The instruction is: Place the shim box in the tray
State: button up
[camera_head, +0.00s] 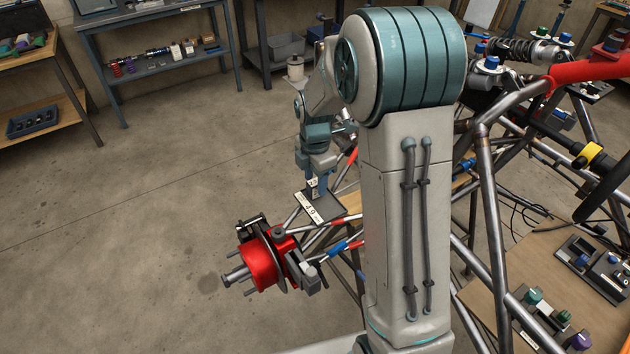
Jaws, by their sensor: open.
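My gripper (317,178) points down over a dark, flat tray (333,203) with a white label on its front edge, in the head view. A small white box (312,184) with dark marks, which looks like the shim box, is at my fingertips, over or on the tray. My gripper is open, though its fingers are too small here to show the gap. I cannot tell whether the fingers touch the box or whether it rests fully on the tray.
A red brake assembly (264,262) juts out just below the tray, on the tube chassis (489,200). Chassis tubes fill the right side. A wooden board (497,287) with small parts lies at lower right. Shelves (165,65) stand at the back left. The floor (180,180) at left is clear.

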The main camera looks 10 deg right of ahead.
aim_at(315, 182)
notch_tip(315, 182, up, 10)
jog(key=s+r+m+t, duration=0.2)
jog(key=s+m+t, duration=0.1)
jog(key=s+m, duration=1.8)
jog(key=shift+s+d+m, duration=0.15)
jog(key=shift+s+m, duration=0.15)
jog(key=shift+s, duration=0.55)
jog(key=shift+r, duration=0.1)
